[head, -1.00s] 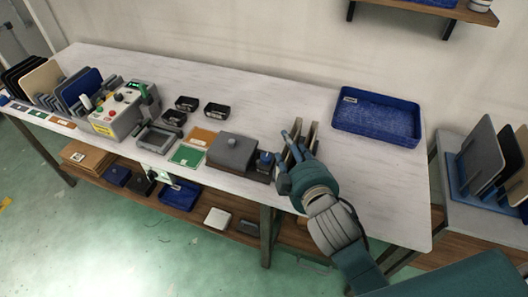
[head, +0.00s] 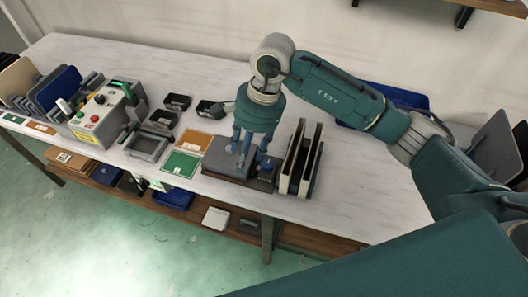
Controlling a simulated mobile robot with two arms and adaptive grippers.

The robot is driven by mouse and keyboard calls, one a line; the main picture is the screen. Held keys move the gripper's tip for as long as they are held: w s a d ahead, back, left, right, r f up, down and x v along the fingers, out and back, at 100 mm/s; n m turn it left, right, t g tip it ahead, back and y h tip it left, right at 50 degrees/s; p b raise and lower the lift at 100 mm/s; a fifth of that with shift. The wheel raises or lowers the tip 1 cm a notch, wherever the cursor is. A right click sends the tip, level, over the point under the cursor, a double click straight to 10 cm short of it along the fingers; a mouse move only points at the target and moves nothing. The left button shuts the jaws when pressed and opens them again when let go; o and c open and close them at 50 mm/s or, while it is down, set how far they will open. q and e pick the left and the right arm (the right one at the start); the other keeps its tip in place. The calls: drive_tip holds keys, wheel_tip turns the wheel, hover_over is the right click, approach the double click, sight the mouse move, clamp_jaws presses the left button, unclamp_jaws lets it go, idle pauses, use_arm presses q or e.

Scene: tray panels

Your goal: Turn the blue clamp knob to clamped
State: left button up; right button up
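The blue clamp knob (head: 267,164) is on the right end of a dark base, just right of a grey block (head: 215,158). My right gripper (head: 246,157) points down over the right part of the grey block, just left of the knob. Its fingers look spread apart, with the right-hand finger close to the knob; I cannot tell if it touches. The fingers hide the block's top handle and part of the knob's surroundings. The knob's exact turn angle is too small to read. My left gripper is not in view.
Upright panels in a rack (head: 302,160) stand close right of the knob. A green card (head: 181,164), an orange card (head: 195,140) and small black trays (head: 177,102) lie left. A control box (head: 103,112) stands farther left. A blue tray (head: 405,95) is partly behind my arm.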

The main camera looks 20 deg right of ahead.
sight(267, 164)
drive_tip(key=w+d+h, duration=0.2)
drive_tip(key=d, duration=0.4)
drive_tip(key=shift+h, duration=0.3)
drive_tip(key=f+p, duration=0.1)
drive_tip(key=f, duration=0.3)
drive_tip(key=f+p, duration=0.2)
drive_tip(key=f, duration=0.2)
drive_tip(key=shift+d+f, duration=0.2)
drive_tip(key=shift+f, duration=0.65)
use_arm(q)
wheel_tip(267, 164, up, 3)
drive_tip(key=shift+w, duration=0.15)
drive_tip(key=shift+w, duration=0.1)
use_arm(e)
drive_tip(key=c, duration=1.1)
